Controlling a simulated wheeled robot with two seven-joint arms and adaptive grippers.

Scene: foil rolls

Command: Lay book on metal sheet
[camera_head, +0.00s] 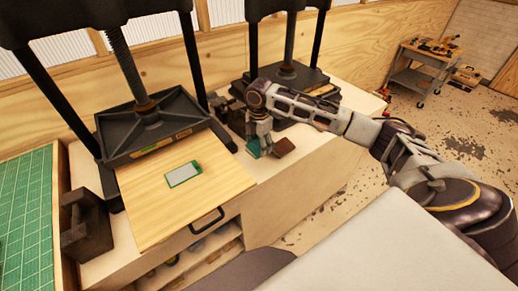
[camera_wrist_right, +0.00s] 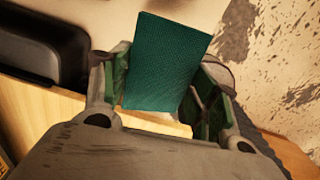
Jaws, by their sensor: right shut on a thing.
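The teal book (camera_wrist_right: 165,60) is between the fingers of my right gripper (camera_wrist_right: 160,88) in the right wrist view, and the gripper is shut on it. In the head view my right gripper (camera_head: 262,138) points down over the bench at the right of the pale wooden board, with the teal book (camera_head: 254,149) at its fingertips. Whether the book touches the bench is hard to tell. The metal sheet (camera_head: 182,174), small and grey with a green border, lies flat on the board, left of the gripper, with nothing on it. My left gripper is out of view.
The wooden board (camera_head: 140,215) with a dark handle juts out below a black press (camera_head: 152,125). A second press (camera_head: 290,78) stands behind my right arm. A brown block (camera_head: 284,147) sits right of the gripper. A green cutting mat (camera_head: 25,220) lies at far left.

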